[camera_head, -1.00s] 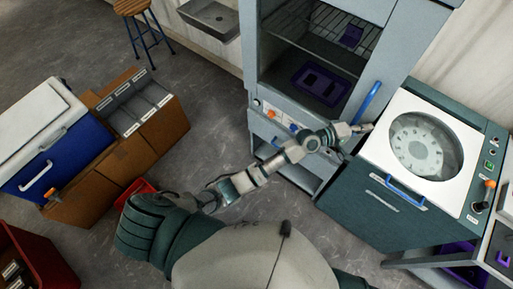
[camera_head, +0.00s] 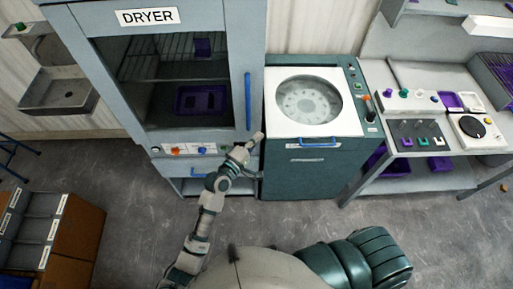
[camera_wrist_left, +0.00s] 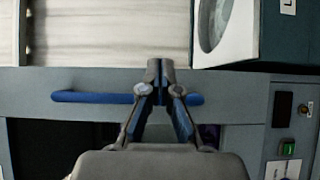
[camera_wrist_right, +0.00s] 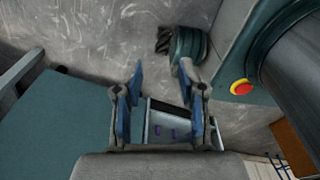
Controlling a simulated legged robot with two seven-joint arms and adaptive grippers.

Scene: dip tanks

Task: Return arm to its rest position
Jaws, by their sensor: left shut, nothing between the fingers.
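My left arm reaches up from the bottom of the head view. Its gripper (camera_head: 257,138) is near the lower right corner of the dryer (camera_head: 159,138), close to the white-topped round-window machine (camera_head: 318,172). The left wrist view shows this gripper (camera_wrist_left: 161,66) shut and empty, with its fingers in front of the blue bar handle (camera_wrist_left: 88,97). I cannot tell if they touch the handle. In the right wrist view, my right gripper (camera_wrist_right: 162,70) is open, with nothing seen between its fingertips. The right gripper is not visible in the head view.
A purple tray (camera_head: 201,100) sits inside the dryer. A bench (camera_head: 412,168) with small devices stands at the right. A sink (camera_head: 62,92) is on the wall at the left, above a brown box (camera_head: 82,232) at lower left. The grey floor between is clear.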

